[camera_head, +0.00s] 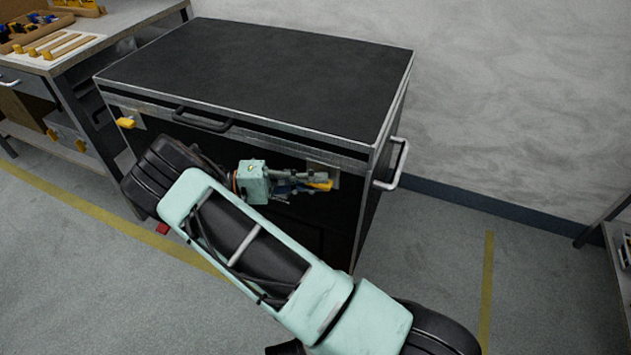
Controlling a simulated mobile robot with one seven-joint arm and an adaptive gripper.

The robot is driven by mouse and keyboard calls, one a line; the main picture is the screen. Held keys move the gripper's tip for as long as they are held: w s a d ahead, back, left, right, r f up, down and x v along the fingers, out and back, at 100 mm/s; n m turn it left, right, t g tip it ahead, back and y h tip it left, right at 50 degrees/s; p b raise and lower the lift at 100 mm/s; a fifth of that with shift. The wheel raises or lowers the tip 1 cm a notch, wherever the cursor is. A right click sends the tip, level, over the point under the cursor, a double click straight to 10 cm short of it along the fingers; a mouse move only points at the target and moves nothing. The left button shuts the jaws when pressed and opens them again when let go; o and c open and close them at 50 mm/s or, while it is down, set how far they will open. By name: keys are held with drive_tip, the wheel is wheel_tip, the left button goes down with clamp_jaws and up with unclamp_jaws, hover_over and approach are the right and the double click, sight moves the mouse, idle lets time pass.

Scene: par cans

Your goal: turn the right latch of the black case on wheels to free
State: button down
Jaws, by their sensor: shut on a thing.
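The black case on wheels (260,65) stands in the middle, with a dark top and metal edges. Its right latch (324,185) is a yellow handle on a pale plate on the front face, lying roughly level. My gripper (312,183) is at this latch and shut on it; the fingers hide part of the handle. The left latch (126,122) is also yellow and sits near the front left corner. My arm crosses in front of the case and hides much of its lower front and the wheels.
A black handle (203,120) is on the case's front, and a metal side handle (394,165) sticks out at the right. A workbench (120,22) with tools stands at the left. The floor right of the case is clear up to a shelf.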

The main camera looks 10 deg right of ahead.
drive_tip(key=c, duration=2)
unclamp_jaws()
drive_tip(key=shift+o, duration=0.2)
drive_tip(key=shift+a, duration=0.1)
drive_tip(key=v, duration=0.9)
drive_tip(key=shift+w+a, duration=0.15)
drive_tip(key=shift+a, duration=0.2)
drive_tip(key=shift+v, duration=1)
